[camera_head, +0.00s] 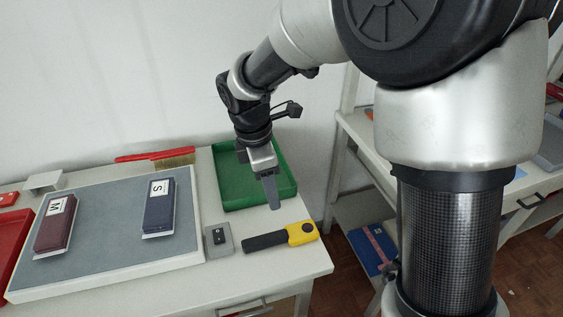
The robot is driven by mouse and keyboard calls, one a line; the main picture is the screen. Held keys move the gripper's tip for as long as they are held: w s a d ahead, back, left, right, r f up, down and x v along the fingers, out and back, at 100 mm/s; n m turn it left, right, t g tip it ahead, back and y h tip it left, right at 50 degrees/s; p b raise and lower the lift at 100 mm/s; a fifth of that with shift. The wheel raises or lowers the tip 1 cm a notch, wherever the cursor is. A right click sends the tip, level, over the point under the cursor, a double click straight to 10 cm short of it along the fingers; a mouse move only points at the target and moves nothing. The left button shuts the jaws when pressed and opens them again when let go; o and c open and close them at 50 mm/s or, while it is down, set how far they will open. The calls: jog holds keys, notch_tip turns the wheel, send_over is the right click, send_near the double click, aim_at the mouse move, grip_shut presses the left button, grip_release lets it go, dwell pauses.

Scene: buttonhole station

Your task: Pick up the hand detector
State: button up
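The hand detector (281,237), a black wand with a yellow end, lies flat near the front right corner of the white table. I take this to be the hand detector from its shape. My gripper (272,207) hangs above it, pointing down, in front of the green tray. It appears apart from the detector. One finger shows clearly; the other is mostly hidden, so its opening cannot be told. Nothing is visible between the fingers.
A green tray (232,203) stands behind the detector. Left of the detector is a small grey block with a black piece (219,240). A grey mat board (100,262) bears a maroon block (55,226) and a navy block (158,207). A red tray (8,240) is at far left.

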jog(key=b, duration=0.2)
send_over(280, 234)
jog(key=a, duration=0.1)
notch_tip(280, 234, down, 13)
jog(key=shift+r, duration=0.2)
jog(key=shift+d+f+b, duration=0.2)
jog(key=shift+f, duration=1.1)
jog(key=shift+d+f+b, duration=0.15)
jog(key=shift+d+f, duration=0.05)
jog(key=shift+f, duration=1.1)
grip_shut()
